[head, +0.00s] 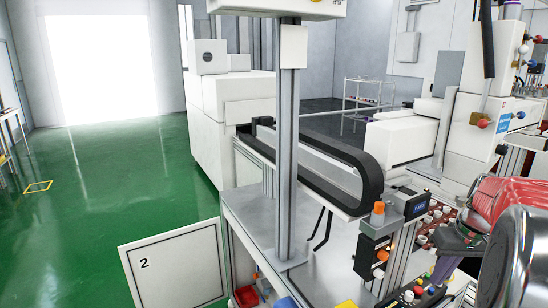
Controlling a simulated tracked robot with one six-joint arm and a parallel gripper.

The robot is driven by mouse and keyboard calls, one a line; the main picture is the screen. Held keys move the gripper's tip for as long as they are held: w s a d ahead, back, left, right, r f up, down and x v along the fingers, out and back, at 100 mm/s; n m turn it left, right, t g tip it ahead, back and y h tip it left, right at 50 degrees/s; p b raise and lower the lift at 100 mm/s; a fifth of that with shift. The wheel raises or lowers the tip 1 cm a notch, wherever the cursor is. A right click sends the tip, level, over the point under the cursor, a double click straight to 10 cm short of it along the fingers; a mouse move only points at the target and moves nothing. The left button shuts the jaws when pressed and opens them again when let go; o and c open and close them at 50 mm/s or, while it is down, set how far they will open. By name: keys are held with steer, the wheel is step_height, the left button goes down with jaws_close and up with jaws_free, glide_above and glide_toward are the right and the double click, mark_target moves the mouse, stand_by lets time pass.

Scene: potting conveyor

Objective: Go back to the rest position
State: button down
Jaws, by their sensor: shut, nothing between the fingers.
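My gripper does not show clearly in the head view. At the right edge, large red and shiny metal parts, which look like mine, stand close to the camera. They cover part of the machine behind them. No fingers can be made out there.
A grey post (289,150) rises from a metal bench (330,262). Behind it lies a curved black track (365,172). A control box with an orange knob (378,208) stands at the right. A white panel marked 2 (170,268) stands front left. The green floor (110,185) is clear.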

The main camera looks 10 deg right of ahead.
steer(key=s+a+r+n+t, duration=0.1)
steer(key=s+a, duration=0.3)
steer(key=a, duration=0.8)
steer(key=s+a+r+n+t, duration=0.1)
steer(key=s+a, duration=0.3)
steer(key=a, duration=0.8)
steer(key=s+a+r+t, duration=0.1)
steer(key=s+a, duration=0.3)
steer(key=a, duration=0.8)
steer(key=shift+a+n, duration=0.25)
steer(key=shift+n, duration=0.15)
